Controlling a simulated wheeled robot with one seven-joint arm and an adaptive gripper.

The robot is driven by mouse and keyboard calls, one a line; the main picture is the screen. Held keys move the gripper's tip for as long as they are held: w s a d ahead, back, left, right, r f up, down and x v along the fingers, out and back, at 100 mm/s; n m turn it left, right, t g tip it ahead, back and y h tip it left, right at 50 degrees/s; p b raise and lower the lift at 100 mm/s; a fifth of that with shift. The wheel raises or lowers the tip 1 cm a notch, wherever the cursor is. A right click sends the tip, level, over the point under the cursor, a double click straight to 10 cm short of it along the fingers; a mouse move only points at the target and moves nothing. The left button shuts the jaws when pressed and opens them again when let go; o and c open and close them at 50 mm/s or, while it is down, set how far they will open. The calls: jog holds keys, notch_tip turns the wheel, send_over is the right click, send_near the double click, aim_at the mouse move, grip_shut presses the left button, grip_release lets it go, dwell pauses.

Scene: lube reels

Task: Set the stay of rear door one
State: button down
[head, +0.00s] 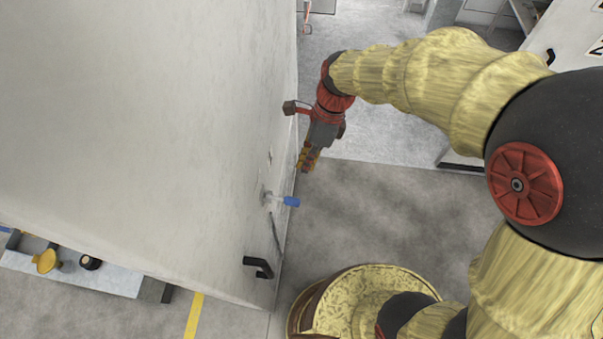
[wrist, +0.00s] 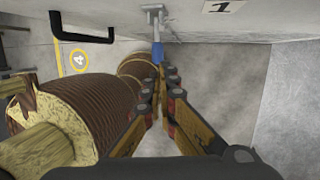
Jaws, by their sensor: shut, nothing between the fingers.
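Rear door one (head: 150,120) is the large pale panel filling the left of the head view. It also shows along the top of the wrist view with a "1" label (wrist: 222,6). Its stay is a small metal lever on a bracket (wrist: 154,9), with a blue tip (head: 291,201). The blue tip also shows in the wrist view (wrist: 158,52), just beyond my fingertips. My gripper (head: 304,168) is shut and empty beside the door face, above the stay in the head picture. In the wrist view its fingertips (wrist: 160,84) line up with the blue tip; I cannot tell if they touch.
A black door handle (head: 259,267) sits below the stay in the head view, and left of it in the wrist view (wrist: 84,30). Another panel marked "2" (head: 585,60) is at the upper right. A low shelf (head: 75,270) is lower left. Grey floor (head: 400,215) right of the door is open.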

jog(key=b+x, duration=0.1)
jog(key=x, duration=1.1)
jog(key=shift+f+b, duration=0.35)
jog(key=shift+f, duration=0.05)
jog(key=shift+s, duration=0.1)
jog(key=shift+d+f+p, duration=0.15)
jog(key=shift+f+p, duration=0.4)
jog(key=shift+p, duration=0.35)
jog(key=shift+f+p, duration=0.3)
jog(key=shift+f, duration=0.45)
jog(key=shift+r, duration=0.15)
jog(key=d+p+v, duration=0.1)
jog(key=p+v, duration=0.1)
jog(key=v, duration=0.5)
jog(key=d+p+v, duration=0.2)
jog(key=p+v, duration=0.1)
jog(key=v, duration=0.4)
jog(key=shift+d+p, duration=0.3)
jog(key=shift+d, duration=0.05)
